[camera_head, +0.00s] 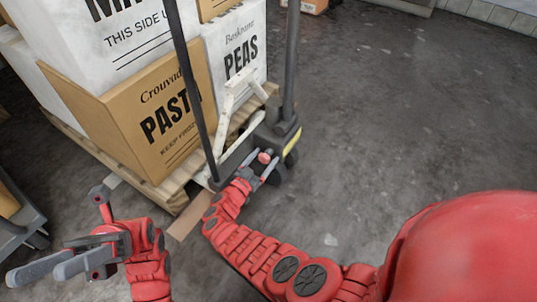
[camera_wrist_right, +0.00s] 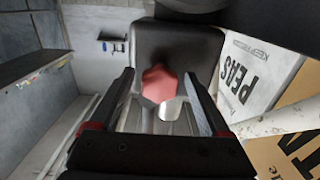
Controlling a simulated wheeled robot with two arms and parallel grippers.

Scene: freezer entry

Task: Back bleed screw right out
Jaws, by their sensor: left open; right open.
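The bleed screw shows as a red knob (camera_head: 264,157) low on the dark body of a pallet jack (camera_head: 284,132). In the right wrist view the red six-sided head (camera_wrist_right: 158,84) stands in front of a dark housing (camera_wrist_right: 196,45), with a pale metal piece just below it. My right gripper (camera_head: 259,168) is open at the knob. In the wrist view its fingers lie left and right of the head, with gaps on both sides. I cannot tell how deep the head is between them. My left gripper (camera_head: 48,268) is open and empty at the lower left, away from the jack.
The jack's two dark uprights rise past a wooden pallet (camera_head: 166,189) stacked with a brown pasta box (camera_head: 126,105) and white boxes, including a peas box (camera_head: 235,45). A flat brown piece (camera_head: 190,217) lies on the floor. The grey floor (camera_head: 400,110) to the right is clear.

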